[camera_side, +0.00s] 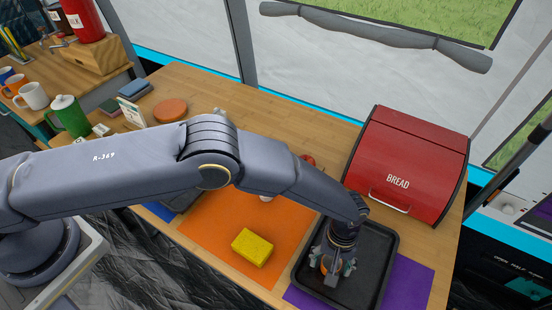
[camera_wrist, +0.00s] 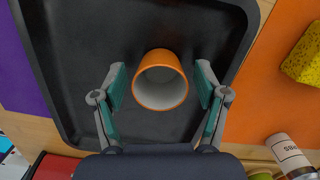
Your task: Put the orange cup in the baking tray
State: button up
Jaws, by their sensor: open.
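The orange cup (camera_wrist: 160,56) has a pale inside and is in the black baking tray (camera_wrist: 215,28), its mouth facing the wrist camera. I cannot tell whether it stands fully upright or is tilted. My gripper (camera_wrist: 161,88) is open, with one teal-padded finger on each side of the cup and a gap to both. In the side view my gripper (camera_side: 332,266) is low over the tray (camera_side: 376,245). Only a bit of orange from the cup (camera_side: 325,267) shows between the fingers there; the rest is hidden.
A yellow sponge (camera_side: 252,248) lies on an orange mat (camera_side: 211,239) left of the tray. A purple mat (camera_side: 411,285) lies at its right. A red bread box (camera_side: 409,157) stands behind the tray. Several mugs and a green pitcher (camera_side: 69,116) are at the far left.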

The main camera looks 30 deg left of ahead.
aim_at(330, 263)
jog(key=shift+r, duration=0.1)
notch_tip(330, 263, up, 12)
jog(key=w+f, duration=0.1)
jog(key=w+a+r+m+t+h, duration=0.1)
jog(key=w+a+r, duration=0.1)
jog(key=a+r, duration=0.9)
jog(key=w+a+r+t, duration=0.2)
jog(key=a+r, duration=0.6)
jog(key=r, duration=0.5)
jog(key=s+a+r+t, duration=0.1)
jog(key=s+a+r, duration=0.25)
jog(key=a, duration=0.35)
jog(key=s+a+r+t, duration=0.1)
jog(key=s+a+r, duration=0.25)
jog(key=a, duration=0.35)
jog(key=s+a+f+m+t+y, duration=0.1)
jog(key=s+a+t, duration=0.1)
jog(key=s+a, duration=0.6)
jog(key=s, duration=0.3)
jog(key=shift+s+f+m, duration=0.15)
jog(key=shift+s+m, duration=0.1)
jog(key=shift+m, duration=0.15)
